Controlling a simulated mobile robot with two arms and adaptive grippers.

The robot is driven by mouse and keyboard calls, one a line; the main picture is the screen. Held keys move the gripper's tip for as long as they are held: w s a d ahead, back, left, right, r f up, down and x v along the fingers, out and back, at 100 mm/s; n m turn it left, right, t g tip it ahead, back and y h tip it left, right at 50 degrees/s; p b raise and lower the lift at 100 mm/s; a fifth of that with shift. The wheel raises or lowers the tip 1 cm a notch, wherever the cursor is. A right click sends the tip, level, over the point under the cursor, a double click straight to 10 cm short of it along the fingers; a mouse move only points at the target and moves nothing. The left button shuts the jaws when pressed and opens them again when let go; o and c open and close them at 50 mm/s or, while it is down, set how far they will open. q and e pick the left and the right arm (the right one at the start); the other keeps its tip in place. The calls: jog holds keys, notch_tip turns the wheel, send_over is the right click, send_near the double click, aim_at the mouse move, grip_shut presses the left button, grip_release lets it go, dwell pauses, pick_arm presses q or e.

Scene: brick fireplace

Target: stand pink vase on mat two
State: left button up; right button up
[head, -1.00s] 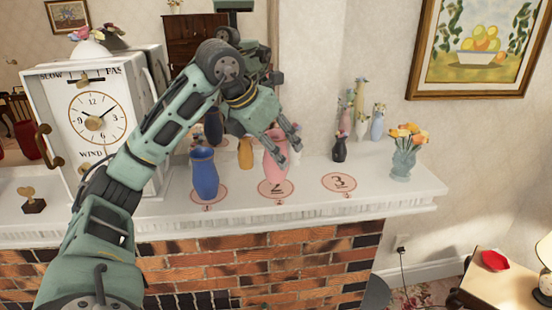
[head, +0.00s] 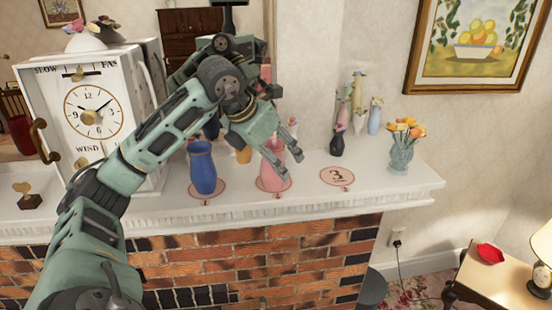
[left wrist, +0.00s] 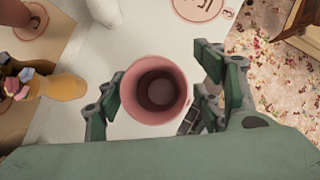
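In the left wrist view the round mouth of the pink vase (left wrist: 154,90) lies between the fingers. The far side of the vase's body is hidden. My right gripper is in neither view.
A blue vase (head: 202,168) stands on the mat to the left. Mat three (head: 337,176) is bare. A yellow vase (left wrist: 62,87) is behind the pink one. A dark vase (head: 337,144) and a flower vase (head: 401,157) stand farther right. The mantel's front edge is close.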

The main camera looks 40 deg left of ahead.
pick_arm(q)
jog(key=shift+s+a, duration=0.15)
jog(key=shift+s, duration=0.05)
jog(key=shift+r, duration=0.35)
jog(key=v, duration=1.1)
jog(key=shift+s+r, duration=0.2)
jog(key=shift+r, duration=0.1)
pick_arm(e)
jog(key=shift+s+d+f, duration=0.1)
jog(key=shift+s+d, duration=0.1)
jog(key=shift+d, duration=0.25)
pick_arm(q)
jog(key=shift+w, duration=0.1)
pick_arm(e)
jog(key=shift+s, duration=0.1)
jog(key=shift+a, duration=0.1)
